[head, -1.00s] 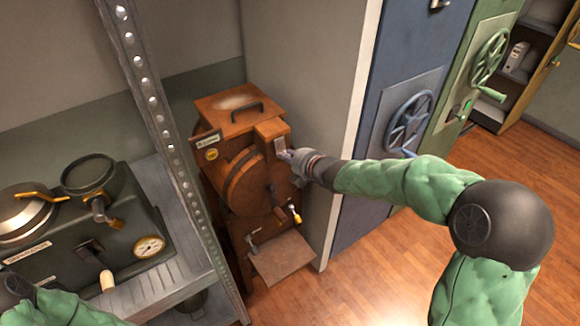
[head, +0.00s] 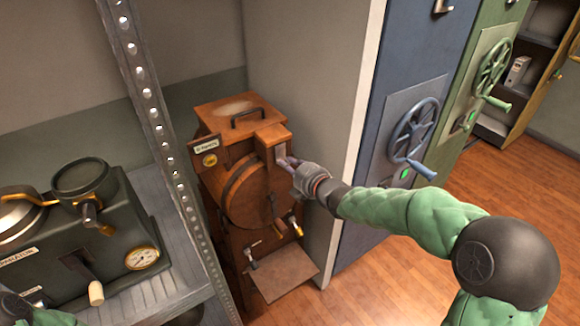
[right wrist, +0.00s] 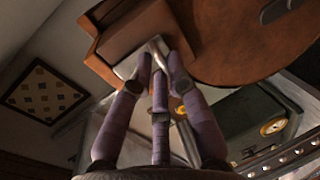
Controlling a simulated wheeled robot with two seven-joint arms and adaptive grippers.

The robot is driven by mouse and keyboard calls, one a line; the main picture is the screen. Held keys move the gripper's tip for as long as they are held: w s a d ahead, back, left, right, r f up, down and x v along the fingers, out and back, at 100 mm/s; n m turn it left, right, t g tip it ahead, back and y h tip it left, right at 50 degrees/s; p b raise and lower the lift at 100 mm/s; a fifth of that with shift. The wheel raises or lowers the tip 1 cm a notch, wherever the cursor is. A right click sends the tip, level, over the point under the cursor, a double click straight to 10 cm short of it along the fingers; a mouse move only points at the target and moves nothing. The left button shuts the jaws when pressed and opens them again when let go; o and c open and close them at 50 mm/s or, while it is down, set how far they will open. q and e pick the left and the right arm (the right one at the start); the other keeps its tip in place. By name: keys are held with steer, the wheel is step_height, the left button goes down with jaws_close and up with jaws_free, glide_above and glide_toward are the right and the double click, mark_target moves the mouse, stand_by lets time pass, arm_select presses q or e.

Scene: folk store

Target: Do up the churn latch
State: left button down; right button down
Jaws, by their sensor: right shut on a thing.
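The wooden churn (head: 228,175) stands in the corner, with a round drum front and a boxed top. Its latch (head: 281,152) is a small pale metal piece on the block at the upper right of the front. My right gripper (head: 286,161) is at this latch, coming from the right. In the right wrist view the purple fingers (right wrist: 160,75) close on the metal latch (right wrist: 155,46) beside the wooden block. The fingers cover part of it, so I cannot tell whether it is fastened.
A perforated shelf post (head: 165,120) stands left of the churn, with a dark machine (head: 110,235) on the shelf. The wall's end and a blue door with a handwheel (head: 415,130) are to the right.

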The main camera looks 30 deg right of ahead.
steer(key=shift+s+a+f, duration=0.1)
steer(key=shift+f, duration=0.35)
steer(key=c, duration=1.2)
jaws_free()
steer(key=shift+c, duration=0.2)
steer(key=shift+r, duration=0.1)
steer(key=shift+r, duration=0.15)
steer(key=v, duration=1.1)
steer(key=shift+s, duration=0.35)
steer(key=shift+w, duration=0.1)
